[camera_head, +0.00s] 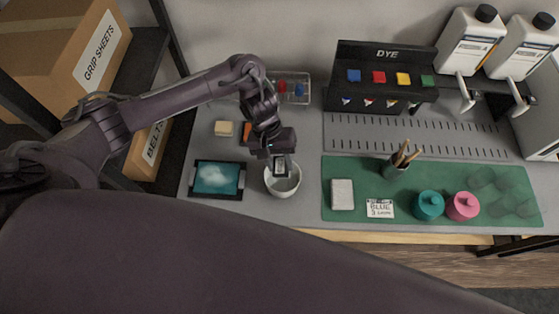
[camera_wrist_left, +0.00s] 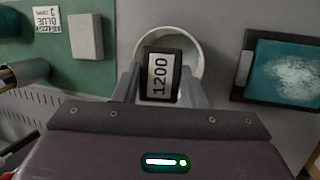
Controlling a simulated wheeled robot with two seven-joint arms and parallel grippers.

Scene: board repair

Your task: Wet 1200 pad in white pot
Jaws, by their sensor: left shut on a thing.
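My left gripper (camera_head: 281,165) is shut on a dark pad with a white label reading 1200. In the left wrist view the 1200 pad (camera_wrist_left: 160,76) sits between the two fingers of the left gripper (camera_wrist_left: 159,84). The white pot (camera_head: 284,186) stands on the grey bench, and its rim also shows behind the pad in the left wrist view (camera_wrist_left: 196,47). The pad is over the pot's mouth; I cannot tell how far inside it reaches. The pot's inside is partly hidden by pad and fingers. My right gripper is not in view.
A teal-screened tablet-like panel (camera_head: 217,179) lies left of the pot. On the green mat (camera_head: 300,0) are a white block (camera_head: 342,194), a BLUE card (camera_head: 380,208), a brush cup (camera_head: 396,168) and teal and pink jars (camera_head: 463,206).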

